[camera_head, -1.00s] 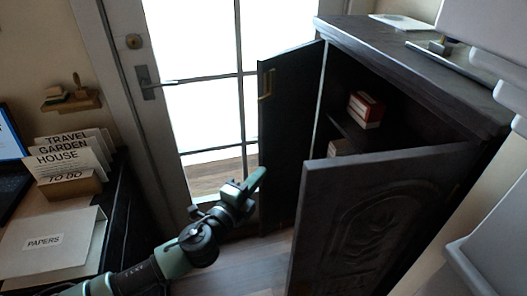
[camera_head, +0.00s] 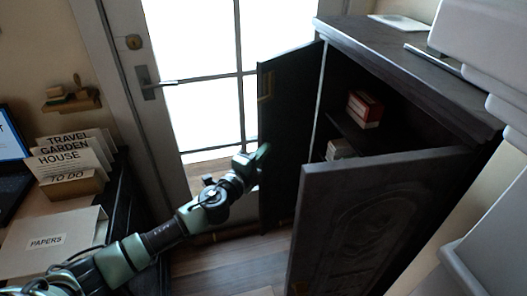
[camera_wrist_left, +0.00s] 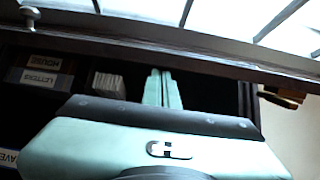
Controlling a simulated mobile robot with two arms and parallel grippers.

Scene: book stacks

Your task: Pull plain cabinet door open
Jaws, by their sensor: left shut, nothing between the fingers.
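The dark cabinet (camera_head: 425,62) stands at the right in the head view. Its plain door (camera_head: 283,135), with a brass handle (camera_head: 265,85), stands swung open on the far side, in front of the bright glazed door. The carved door (camera_head: 365,220) is also open, nearer me. My left gripper (camera_head: 262,152) is shut and empty, in front of the plain door's outer edge; I cannot tell whether it touches. My right gripper is not in view.
Red-and-white books (camera_head: 365,108) sit inside the cabinet. A desk with a folder marked PAPERS (camera_head: 45,243) and upright cards (camera_head: 70,160) is at the left. The glazed door's lever (camera_head: 160,84) sticks out behind. Wooden floor (camera_head: 235,265) is clear between.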

